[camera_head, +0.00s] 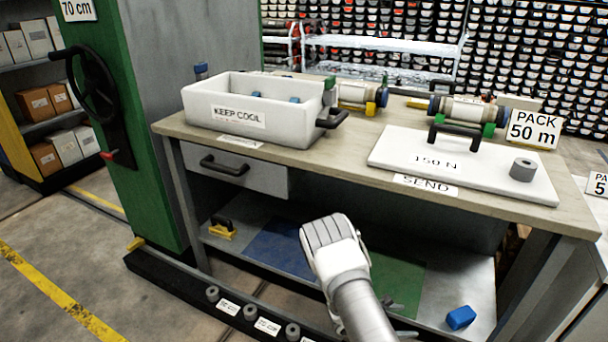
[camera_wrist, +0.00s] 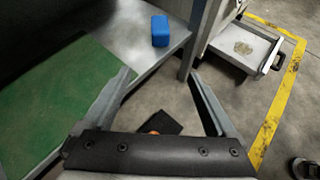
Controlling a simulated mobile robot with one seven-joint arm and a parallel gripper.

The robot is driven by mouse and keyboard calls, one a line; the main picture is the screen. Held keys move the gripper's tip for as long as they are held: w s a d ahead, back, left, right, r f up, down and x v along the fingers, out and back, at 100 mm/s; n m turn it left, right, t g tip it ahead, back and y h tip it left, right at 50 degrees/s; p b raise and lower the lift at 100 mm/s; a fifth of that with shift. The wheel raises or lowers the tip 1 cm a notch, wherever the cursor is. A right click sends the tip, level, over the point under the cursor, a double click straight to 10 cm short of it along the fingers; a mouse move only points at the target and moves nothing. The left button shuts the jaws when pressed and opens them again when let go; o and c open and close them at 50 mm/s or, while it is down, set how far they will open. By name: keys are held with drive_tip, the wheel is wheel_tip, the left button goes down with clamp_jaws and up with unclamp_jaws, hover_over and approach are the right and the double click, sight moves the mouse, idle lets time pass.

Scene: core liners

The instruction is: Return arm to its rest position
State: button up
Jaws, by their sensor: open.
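My arm (camera_head: 362,312) reaches up from the bottom of the head view, with its pale rounded wrist (camera_head: 335,250) in front of the bench's lower shelf. The fingers do not show in the head view. In the wrist view my gripper (camera_wrist: 160,85) has its two fingers spread wide apart with nothing between them. It points down past the shelf edge toward the floor. A blue block (camera_wrist: 160,31) lies on the lower shelf beyond the fingers; it also shows in the head view (camera_head: 461,317).
The workbench (camera_head: 330,150) carries a white "KEEP COOL" bin (camera_head: 200,108) and a white "150 N" lid (camera_head: 390,150) with a dark handle. A green column (camera_head: 150,130) stands left. Floor is clear at far left.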

drive_tip(key=s+a+r+m+g+y, duration=0.2)
drive_tip(key=r+m, duration=0.4)
drive_tip(key=r, duration=0.9)
drive_tip(key=s+a+r+m+g+y, duration=0.1)
drive_tip(key=s+r+m+y, duration=0.15)
drive_tip(key=r+m, duration=0.9)
drive_tip(key=s+a+r+m+t+y, duration=0.1)
drive_tip(key=s+a+r+t+y, duration=0.1)
drive_tip(key=s+a+r, duration=0.35)
drive_tip(key=s+a+r+m+t+y, duration=0.1)
drive_tip(key=s+a+r+t+y, duration=0.15)
drive_tip(key=s+r, duration=0.6)
drive_tip(key=s+a+r+m+t+y, duration=0.1)
drive_tip(key=s+a+r+y, duration=0.25)
drive_tip(key=s+r, duration=0.35)
wheel_tip(320, 180, up, 24)
drive_tip(key=w+p, duration=0.1)
drive_tip(key=p, duration=2.3)
drive_tip(key=shift+h, duration=0.35)
drive_tip(key=shift+o, duration=0.4)
drive_tip(key=shift+r, duration=0.3)
